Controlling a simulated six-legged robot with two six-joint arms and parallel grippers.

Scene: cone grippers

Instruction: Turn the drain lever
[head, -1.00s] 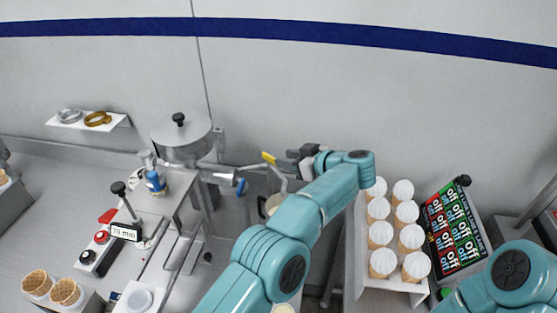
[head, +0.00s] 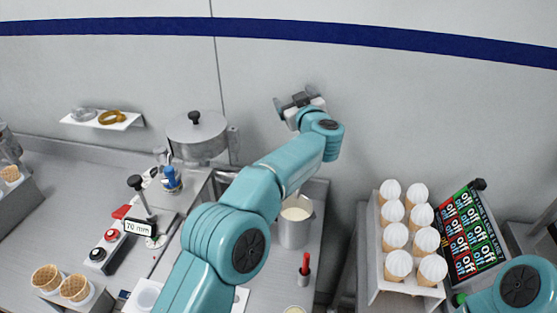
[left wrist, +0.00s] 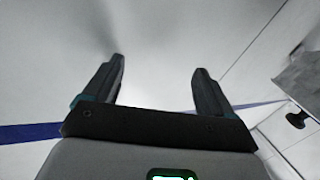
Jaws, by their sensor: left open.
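My left gripper (head: 294,99) is raised in front of the grey wall, above the counter, to the right of the lidded steel vessel (head: 197,140). In the left wrist view the two dark fingers (left wrist: 158,75) are wide apart with nothing between them. The drain lever does not show now; my left arm covers the area right of and below the vessel. A steel container (head: 294,232) with cream-coloured contents stands below the gripper, beside my arm. Only a part of my right arm shows at the lower right; its gripper is out of view.
A rack of white-topped cones (head: 397,263) stands at the right, next to a panel of red and green "off" labels (head: 468,232). A gauge reading 70 mm (head: 139,229) and waffle cones (head: 75,287) are at the left. A wall shelf (head: 102,123) holds rings.

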